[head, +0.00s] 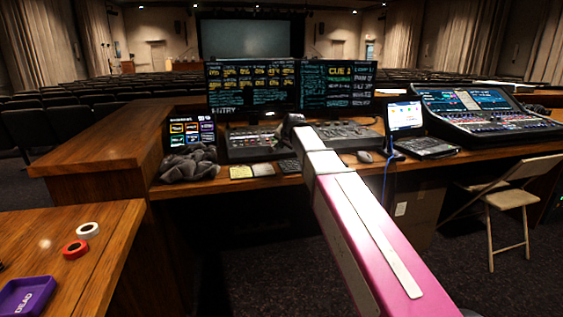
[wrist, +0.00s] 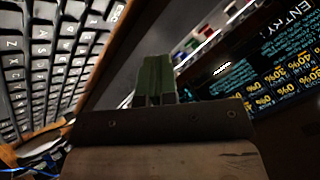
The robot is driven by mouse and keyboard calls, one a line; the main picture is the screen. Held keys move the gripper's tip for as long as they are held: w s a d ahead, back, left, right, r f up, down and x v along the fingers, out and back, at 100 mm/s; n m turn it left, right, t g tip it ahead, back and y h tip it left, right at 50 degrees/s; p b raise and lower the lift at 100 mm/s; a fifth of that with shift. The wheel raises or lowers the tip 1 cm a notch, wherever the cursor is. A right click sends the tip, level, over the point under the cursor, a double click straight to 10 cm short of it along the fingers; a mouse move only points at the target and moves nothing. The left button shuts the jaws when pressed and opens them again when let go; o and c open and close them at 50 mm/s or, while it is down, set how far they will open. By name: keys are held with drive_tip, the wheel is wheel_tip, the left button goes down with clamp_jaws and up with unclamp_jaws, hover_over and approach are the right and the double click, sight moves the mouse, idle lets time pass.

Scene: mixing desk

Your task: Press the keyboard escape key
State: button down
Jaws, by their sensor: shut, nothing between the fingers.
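The black keyboard (wrist: 45,65) with white letters fills the left of the wrist view, seen turned on its side. A paler key at its upper corner (wrist: 116,12) looks like the escape key; its label is too small to read surely. My gripper (wrist: 155,78), with green fingers, is shut and empty. It appears beside the keyboard's top edge, apart from the escape key; its height above the desk is hard to tell. In the head view part of the keyboard (head: 290,165) shows on the desk's front edge, partly hidden by my arm. My gripper there is small and dark.
Two monitors (head: 291,87) stand behind the lighting consoles (head: 249,144). A mouse (head: 365,156), a laptop (head: 425,146) and an audio mixer (head: 487,115) are to the right. A dark cloth (head: 189,163) and small pads (head: 241,172) lie to the left.

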sight(283, 160)
drive_tip(key=shift+f, duration=1.8)
drive_tip(key=shift+f, duration=0.7)
idle(1.2)
drive_tip(key=shift+r, duration=0.75)
drive_tip(key=shift+r, duration=0.15)
drive_tip(key=shift+r, duration=2.35)
